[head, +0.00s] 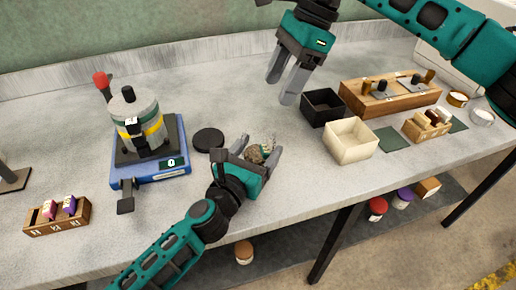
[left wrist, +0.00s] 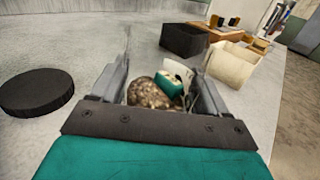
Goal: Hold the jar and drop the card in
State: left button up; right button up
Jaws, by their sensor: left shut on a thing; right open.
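My left gripper (head: 262,148) is shut on the jar, which seems to be clear glass with walls hard to make out. Brown grain (left wrist: 152,93) shows between the fingers in the left wrist view, also in the head view (head: 254,154). A small green piece (left wrist: 168,82) and a white card-like piece (left wrist: 178,70) show at the grain; I cannot tell how deep they sit or whether either is the card. My right gripper (head: 282,92) is open and empty, above the table behind the jar. A black round lid (head: 208,139) lies left of the jar.
A black open box (head: 322,106) and a cream open box (head: 351,140) stand right of the jar. A wooden block with weights (head: 390,98) is behind them. A blue scale-like device (head: 150,172) stands left, a small wooden card rack (head: 57,216) front left. Table front is clear.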

pick_arm(q)
jog(key=shift+r, duration=0.15)
pick_arm(e)
jog(key=shift+v, duration=0.8)
pick_arm(q)
jog(key=o, duration=1.3)
jog(key=shift+c, duration=0.2)
jog(key=shift+s+a, duration=0.15)
jog(key=shift+s, duration=0.25)
jog(key=v, duration=1.1)
jog(key=shift+s+a, duration=0.1)
jog(key=shift+s, duration=0.05)
pick_arm(e)
jog(key=shift+s, duration=0.1)
